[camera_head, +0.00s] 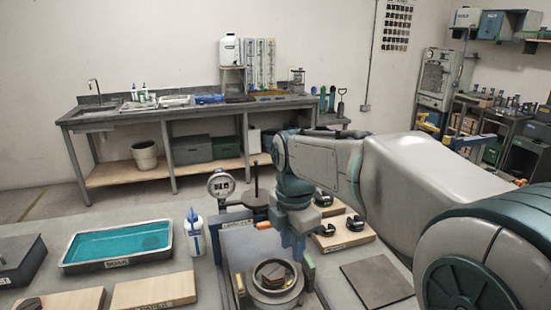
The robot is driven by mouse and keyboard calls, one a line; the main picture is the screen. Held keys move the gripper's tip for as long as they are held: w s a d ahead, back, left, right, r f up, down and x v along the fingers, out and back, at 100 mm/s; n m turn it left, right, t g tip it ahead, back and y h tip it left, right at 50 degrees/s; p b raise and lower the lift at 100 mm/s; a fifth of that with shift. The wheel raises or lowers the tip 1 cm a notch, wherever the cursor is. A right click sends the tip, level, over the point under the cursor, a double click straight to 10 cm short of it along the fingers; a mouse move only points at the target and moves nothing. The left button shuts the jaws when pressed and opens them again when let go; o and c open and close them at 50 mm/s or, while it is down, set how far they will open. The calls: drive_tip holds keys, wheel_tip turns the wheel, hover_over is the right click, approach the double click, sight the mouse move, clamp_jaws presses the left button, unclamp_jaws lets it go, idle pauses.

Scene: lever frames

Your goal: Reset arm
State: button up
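My gripper (296,250) points down at the end of my arm, which reaches in from the right. It is above and slightly right of a round metal cup (275,291) holding a small dark and reddish piece (274,275). The cup sits in a metal lever frame (233,263) on the near table. An orange-tipped handle (263,225) shows just left of my gripper; I cannot tell whether they touch. The fingertips are small and partly blend with the frame, so their opening is unclear.
A dial gauge (221,185) stands at the frame's back left. Left are a white bottle (194,236), a tray of teal liquid (118,244) and wooden boards (154,290). Right are boards with dark parts (345,235) and a flat dark plate (377,284). A workbench (190,109) lines the back wall.

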drive_tip(key=s+d+f+m+t, duration=0.1)
drive_tip(key=s+d+f+m, duration=0.2)
drive_tip(key=m, duration=0.9)
drive_tip(key=s+d+f+m+t, duration=0.1)
drive_tip(key=s+d+f+m, duration=0.2)
drive_tip(key=s+d+m, duration=0.5)
drive_tip(key=s+m, duration=0.3)
drive_tip(key=m, duration=0.1)
drive_tip(key=shift+s+f+t, duration=0.2)
drive_tip(key=shift+s+t, duration=0.1)
drive_tip(key=shift+t, duration=0.1)
drive_tip(key=shift+a, duration=0.1)
